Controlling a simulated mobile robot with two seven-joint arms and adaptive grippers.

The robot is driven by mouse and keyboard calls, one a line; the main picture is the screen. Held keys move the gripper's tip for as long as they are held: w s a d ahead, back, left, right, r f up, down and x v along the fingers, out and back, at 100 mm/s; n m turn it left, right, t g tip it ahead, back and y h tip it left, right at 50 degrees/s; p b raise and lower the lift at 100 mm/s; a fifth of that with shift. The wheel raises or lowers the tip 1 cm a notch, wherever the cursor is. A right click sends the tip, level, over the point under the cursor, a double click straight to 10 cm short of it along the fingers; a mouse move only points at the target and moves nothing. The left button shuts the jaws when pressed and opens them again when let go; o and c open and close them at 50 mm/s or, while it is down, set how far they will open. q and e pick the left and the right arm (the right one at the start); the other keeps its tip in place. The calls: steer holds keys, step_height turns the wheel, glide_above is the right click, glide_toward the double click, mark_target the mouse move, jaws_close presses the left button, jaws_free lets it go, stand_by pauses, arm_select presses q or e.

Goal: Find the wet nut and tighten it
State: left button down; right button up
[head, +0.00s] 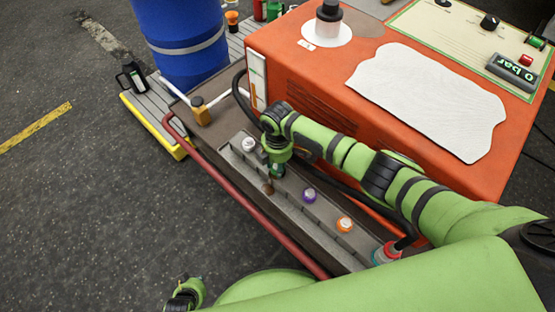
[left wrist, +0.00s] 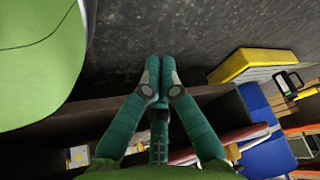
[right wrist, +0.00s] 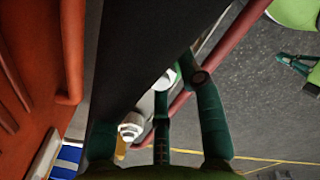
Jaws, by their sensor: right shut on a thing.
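My right gripper (head: 270,182) points down between the white and purple nuts, shut on a small nut (right wrist: 164,80) that the fingers mostly hide. The white nut also shows beside it in the right wrist view (right wrist: 131,130). I cannot make out wetness on any nut. My left gripper (left wrist: 160,76) is shut and empty, low at the front left, away from the manifold.
An orange machine (head: 318,115) stands behind the manifold, with a white cloth (head: 430,100) and a display (head: 514,70) reading 0 bar. A black hose loops close to my right gripper. A red rail (head: 235,190) edges the cart. A blue barrel (head: 185,45) stands at the back left.

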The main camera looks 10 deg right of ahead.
steer(key=shift+s+m+p, duration=0.1)
steer(key=shift+m+p, duration=0.25)
steer(key=shift+m, duration=0.15)
arm_select(q)
steer(key=shift+s+a+r, duration=0.1)
steer(key=shift+s+a, duration=0.05)
steer(key=shift+s, duration=0.4)
steer(key=shift+s+a, duration=0.1)
steer(key=shift+s, duration=0.45)
arm_select(e)
steer(key=shift+m, duration=0.5)
steer(key=o, duration=1.1)
steer(key=shift+o, duration=0.2)
steer(key=shift+r, duration=0.45)
step_height(320, 180, up, 11)
